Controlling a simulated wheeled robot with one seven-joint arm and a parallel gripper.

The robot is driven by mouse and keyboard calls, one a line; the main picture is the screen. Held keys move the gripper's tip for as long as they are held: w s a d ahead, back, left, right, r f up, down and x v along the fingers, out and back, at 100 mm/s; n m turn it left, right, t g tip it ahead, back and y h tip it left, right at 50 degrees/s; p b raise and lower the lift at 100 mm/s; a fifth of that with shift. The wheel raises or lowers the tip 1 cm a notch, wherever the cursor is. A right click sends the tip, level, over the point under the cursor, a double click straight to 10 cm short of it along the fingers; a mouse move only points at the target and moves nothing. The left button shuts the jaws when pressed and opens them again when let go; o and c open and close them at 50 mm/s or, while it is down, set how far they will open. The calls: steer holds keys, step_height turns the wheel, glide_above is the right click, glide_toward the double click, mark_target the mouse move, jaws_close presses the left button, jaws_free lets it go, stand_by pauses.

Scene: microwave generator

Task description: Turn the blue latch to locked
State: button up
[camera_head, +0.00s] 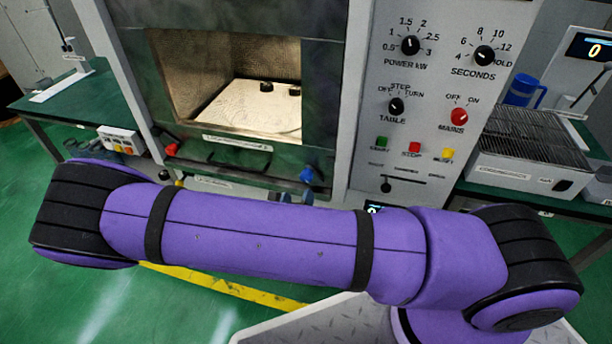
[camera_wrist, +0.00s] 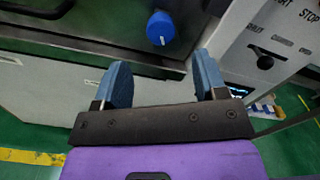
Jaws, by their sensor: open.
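The blue latch (camera_head: 307,175) is a small round knob at the lower right of the microwave's front, below the lit chamber. In the wrist view the blue latch (camera_wrist: 160,28) shows as a round knob with a short white mark on its face. My gripper (camera_wrist: 160,75) is open and empty, with its two blue-grey fingers either side of a gap. The knob lies beyond the fingertips, roughly in line with that gap, and looks apart from them. In the head view my purple arm hides most of the gripper. A red latch (camera_head: 171,149) sits at the lower left of the chamber.
The control panel (camera_head: 430,100) with dials and buttons rises right of the chamber. A slider lever (camera_wrist: 265,62) sticks out near the right finger. A bench with a ribbed metal box (camera_head: 530,140) and a blue mug (camera_head: 522,90) stands right. Another green bench (camera_head: 80,95) stands left.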

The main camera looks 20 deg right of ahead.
mark_target(305, 179)
steer(key=x, duration=0.9)
steer(key=shift+w+d, duration=0.1)
steer(key=shift+w, duration=0.05)
steer(key=shift+c, duration=0.5)
steer(key=c, duration=0.8)
